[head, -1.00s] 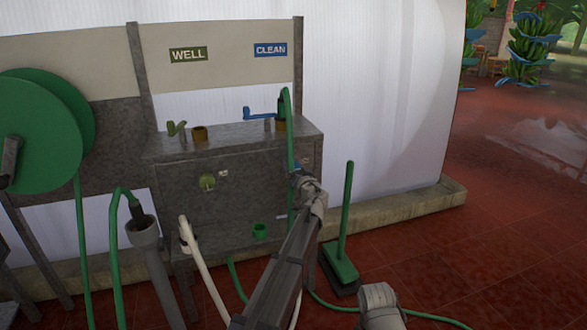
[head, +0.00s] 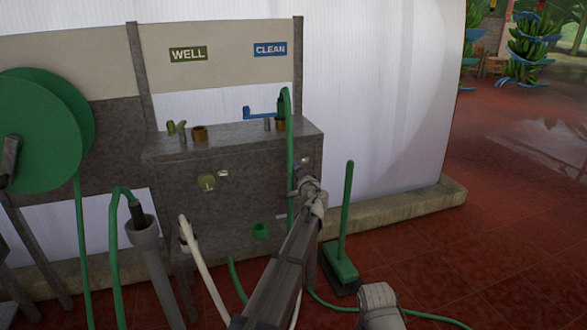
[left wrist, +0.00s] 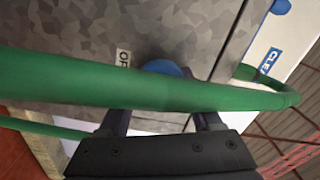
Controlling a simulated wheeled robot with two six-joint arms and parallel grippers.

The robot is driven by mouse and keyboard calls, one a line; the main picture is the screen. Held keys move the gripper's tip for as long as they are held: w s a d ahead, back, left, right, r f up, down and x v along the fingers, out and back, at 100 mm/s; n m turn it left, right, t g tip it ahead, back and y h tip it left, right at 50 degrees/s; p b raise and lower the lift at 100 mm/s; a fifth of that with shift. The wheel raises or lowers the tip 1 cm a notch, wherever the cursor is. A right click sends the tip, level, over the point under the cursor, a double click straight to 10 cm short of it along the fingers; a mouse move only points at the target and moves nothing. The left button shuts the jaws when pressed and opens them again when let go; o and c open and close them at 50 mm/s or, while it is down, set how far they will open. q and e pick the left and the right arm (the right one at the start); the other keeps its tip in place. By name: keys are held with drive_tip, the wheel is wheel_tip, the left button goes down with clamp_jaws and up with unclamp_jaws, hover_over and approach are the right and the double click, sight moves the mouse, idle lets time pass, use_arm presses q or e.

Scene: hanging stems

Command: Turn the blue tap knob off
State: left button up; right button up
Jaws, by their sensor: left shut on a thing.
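The blue tap knob (left wrist: 165,68) sits on the grey box's front, with only its upper edge showing above the green hose in the left wrist view. In the head view my left arm and gripper hide it. My left gripper (head: 304,178) is at the right end of the box front. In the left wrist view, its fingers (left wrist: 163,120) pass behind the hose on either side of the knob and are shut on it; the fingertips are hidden. A label (left wrist: 123,57), partly readable as "OF", is left of the knob. My right gripper is out of view.
The green hose (left wrist: 90,80) crosses close before my left fingers. A blue lever (head: 260,113) is on the box top under the CLEAN sign (head: 270,49). A green knob (head: 207,182) is on the box front. A green broom (head: 343,235) stands right of my arm.

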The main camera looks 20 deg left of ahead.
use_arm(q)
drive_tip(key=m, duration=0.3)
drive_tip(key=shift+m, duration=2.1)
drive_tip(key=o, duration=1.4)
drive_tip(key=shift+c, duration=0.2)
drive_tip(key=shift+s, duration=0.1)
drive_tip(key=v, duration=0.7)
drive_tip(key=shift+s+d, duration=0.25)
drive_tip(key=shift+f, duration=0.1)
